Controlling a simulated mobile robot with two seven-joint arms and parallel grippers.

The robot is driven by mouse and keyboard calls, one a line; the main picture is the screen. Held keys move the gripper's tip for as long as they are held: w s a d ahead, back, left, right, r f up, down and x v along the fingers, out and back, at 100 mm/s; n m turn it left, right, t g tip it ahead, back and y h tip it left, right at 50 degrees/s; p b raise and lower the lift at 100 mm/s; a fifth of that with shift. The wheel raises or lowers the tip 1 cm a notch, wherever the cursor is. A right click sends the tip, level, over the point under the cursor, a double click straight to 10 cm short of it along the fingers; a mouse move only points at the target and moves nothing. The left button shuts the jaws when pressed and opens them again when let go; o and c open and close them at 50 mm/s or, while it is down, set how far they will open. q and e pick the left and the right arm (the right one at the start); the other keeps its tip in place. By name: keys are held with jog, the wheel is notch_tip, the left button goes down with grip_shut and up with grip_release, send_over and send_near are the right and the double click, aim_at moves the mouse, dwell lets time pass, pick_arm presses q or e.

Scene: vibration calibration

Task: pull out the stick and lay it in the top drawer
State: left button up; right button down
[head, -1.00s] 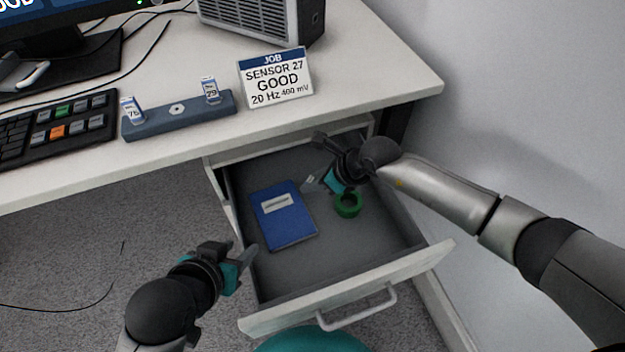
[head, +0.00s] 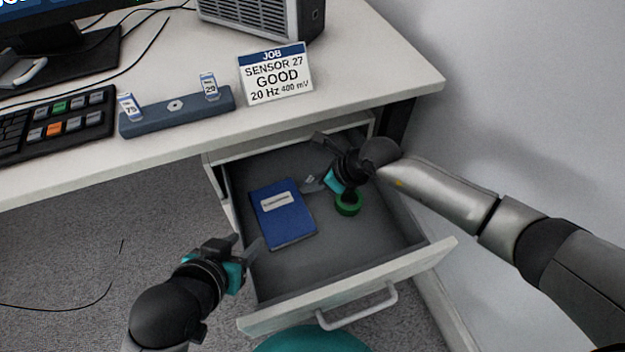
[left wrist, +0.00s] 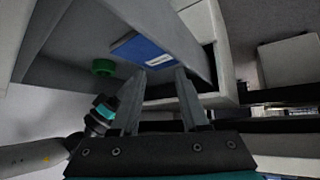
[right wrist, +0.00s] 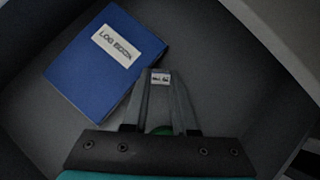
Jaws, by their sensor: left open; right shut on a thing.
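The top drawer (head: 350,297) is pulled open below the desk. My right gripper (head: 312,184) is inside it, pointing down and left, between a blue log book and a green ring. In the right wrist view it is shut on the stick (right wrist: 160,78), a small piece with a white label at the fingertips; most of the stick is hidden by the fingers. I cannot tell whether the stick touches the drawer floor. My left gripper (head: 250,250) is open and empty, near the drawer's left front corner; its spread fingers show in the left wrist view (left wrist: 160,80).
The blue log book (head: 283,215) and green ring (head: 348,205) lie on the drawer floor. A wall bounds the right side.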

jog(key=shift+f, duration=0.35)
jog(key=c, duration=0.6)
grip_release()
jog(key=shift+p+v, duration=2.45)
jog(key=shift+v, duration=0.1)
jog(key=p+v, duration=0.7)
jog(key=v, duration=0.8)
jog(key=shift+d, duration=0.15)
